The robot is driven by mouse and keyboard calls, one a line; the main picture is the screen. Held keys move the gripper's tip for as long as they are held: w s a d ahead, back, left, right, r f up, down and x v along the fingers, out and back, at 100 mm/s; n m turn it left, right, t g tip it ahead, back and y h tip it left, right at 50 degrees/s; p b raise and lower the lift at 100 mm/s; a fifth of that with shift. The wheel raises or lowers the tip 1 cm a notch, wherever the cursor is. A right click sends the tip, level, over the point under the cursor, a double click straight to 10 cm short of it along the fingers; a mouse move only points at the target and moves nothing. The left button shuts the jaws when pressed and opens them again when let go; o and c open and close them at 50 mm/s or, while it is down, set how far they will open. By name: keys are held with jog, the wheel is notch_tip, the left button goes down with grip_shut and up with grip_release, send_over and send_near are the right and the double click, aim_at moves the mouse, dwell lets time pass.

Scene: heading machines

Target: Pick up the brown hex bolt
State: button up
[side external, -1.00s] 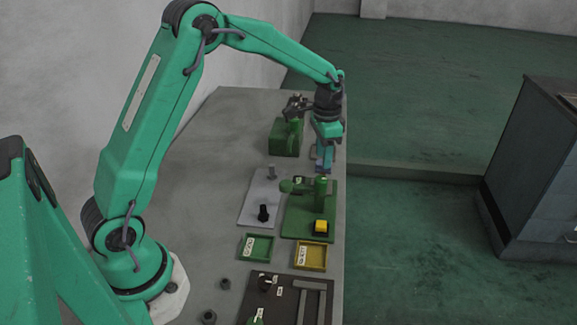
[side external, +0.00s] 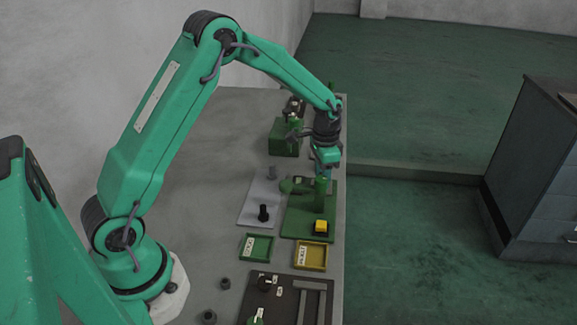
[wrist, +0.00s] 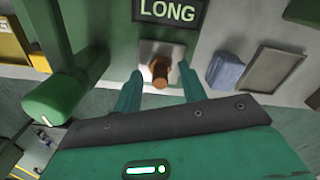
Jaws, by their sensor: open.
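In the wrist view the brown hex bolt (wrist: 160,70) stands at a pale square block below a sign reading LONG (wrist: 168,11). My gripper (wrist: 160,88) is open, with one finger to the left of the bolt and one to the right. The fingers look apart from the bolt, and its lower part is hard to make out. In the side view my gripper (side external: 325,174) points down near the far right part of the bench, just behind the green machine (side external: 320,200). The bolt cannot be made out there.
A green lever with a round knob (wrist: 55,100) stands close left of my gripper. A blue-grey block (wrist: 226,70) and a framed tray (wrist: 272,68) lie to the right. In the side view a yellow button (side external: 321,226), green tray (side external: 243,246) and yellow tray (side external: 310,268) are nearer.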

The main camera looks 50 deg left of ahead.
jog(key=shift+f, duration=0.15)
dwell(0.3)
grip_shut()
notch_tip(320, 180, up, 10)
jog(key=shift+r, duration=0.1)
dwell(0.7)
dwell(0.4)
